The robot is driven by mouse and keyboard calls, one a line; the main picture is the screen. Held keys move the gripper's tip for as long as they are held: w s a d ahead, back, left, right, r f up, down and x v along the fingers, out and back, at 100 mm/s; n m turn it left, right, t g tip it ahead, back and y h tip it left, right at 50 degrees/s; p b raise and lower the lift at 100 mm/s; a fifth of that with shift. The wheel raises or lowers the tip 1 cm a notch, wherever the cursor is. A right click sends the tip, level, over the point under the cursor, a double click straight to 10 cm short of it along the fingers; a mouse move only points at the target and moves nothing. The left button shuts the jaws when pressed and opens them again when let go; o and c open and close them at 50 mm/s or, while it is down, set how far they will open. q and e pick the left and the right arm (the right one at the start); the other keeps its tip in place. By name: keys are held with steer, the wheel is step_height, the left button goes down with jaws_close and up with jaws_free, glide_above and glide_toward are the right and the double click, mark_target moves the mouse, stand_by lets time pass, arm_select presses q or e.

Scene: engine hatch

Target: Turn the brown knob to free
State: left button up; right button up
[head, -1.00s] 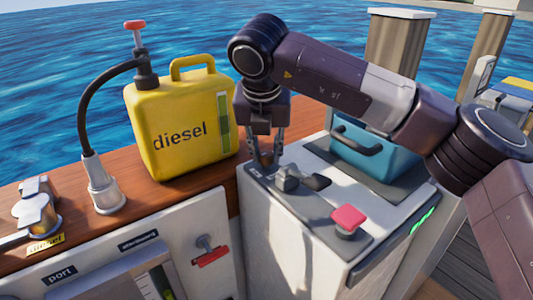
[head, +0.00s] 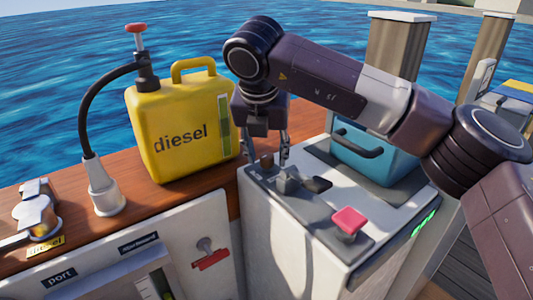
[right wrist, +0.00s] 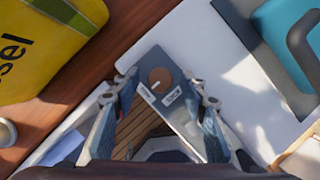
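The brown knob (head: 267,160) sits at the far left end of the dark control strip on top of the white console. In the right wrist view the knob (right wrist: 160,76) is a round brown disc with a short pale mark near its lower edge, angled to the lower left. Two small labels lie below it; I cannot read them surely. My right gripper (head: 264,159) points down over the knob. Its fingers stand apart on either side of it, with visible gaps, also in the right wrist view (right wrist: 163,84). My left gripper is not in view.
A dark lever (head: 290,180) and a red square button (head: 349,220) share the strip. A blue box with a handle (head: 375,150) stands behind them. A yellow diesel can (head: 180,125) stands close on the left, on the wooden ledge (head: 140,196).

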steer(key=v, duration=1.2)
